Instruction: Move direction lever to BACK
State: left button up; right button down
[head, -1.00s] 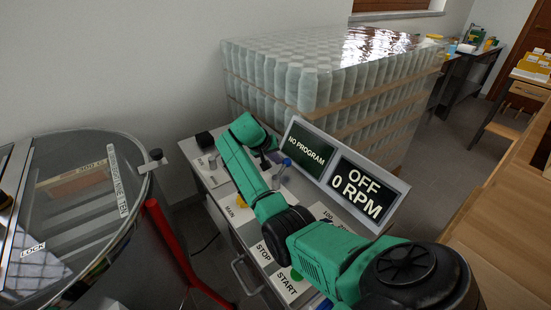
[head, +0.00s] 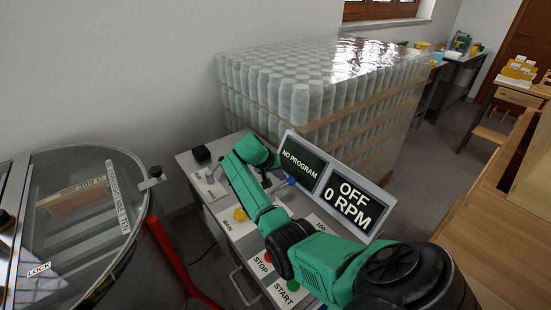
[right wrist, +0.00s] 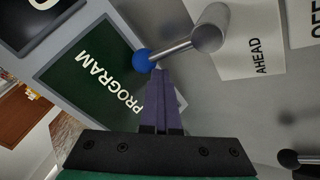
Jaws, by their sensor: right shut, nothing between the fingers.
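The direction lever, a metal rod with a blue ball tip (right wrist: 143,62), shows in the right wrist view beside a label reading AHEAD (right wrist: 250,45). In the head view its blue ball (head: 291,181) shows just left of the display. My right gripper (right wrist: 160,72) is shut and empty. Its purple fingertips are right beside the rod, close to the ball; I cannot tell whether they touch. In the head view my right arm reaches over the control panel (head: 190,163) and hides part of it. The BACK label is not visible. My left gripper is not in view.
The display (head: 350,205) reads NO PROGRAM, OFF and 0 RPM. A yellow button (head: 240,214) and a green START button (head: 292,285) are on the panel. A round lidded tank (head: 85,200) stands left, wrapped jars (head: 320,90) behind.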

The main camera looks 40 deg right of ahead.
aim_at(291, 182)
jog(key=shift+s+d+r+p, duration=0.2)
jog(key=shift+s+d+p, duration=0.1)
jog(key=shift+s+p, duration=0.3)
jog(key=shift+s+d+f, duration=0.1)
jog(key=shift+s, duration=0.15)
jog(key=shift+s+d+f+m+g, duration=0.15)
jog(key=shift+s+m+g, duration=0.3)
jog(key=shift+m, duration=0.35)
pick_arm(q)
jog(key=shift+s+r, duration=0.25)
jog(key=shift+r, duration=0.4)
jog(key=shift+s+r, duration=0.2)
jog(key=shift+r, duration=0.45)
pick_arm(e)
jog(key=shift+s+a, duration=0.3)
pick_arm(q)
jog(key=shift+p, duration=0.3)
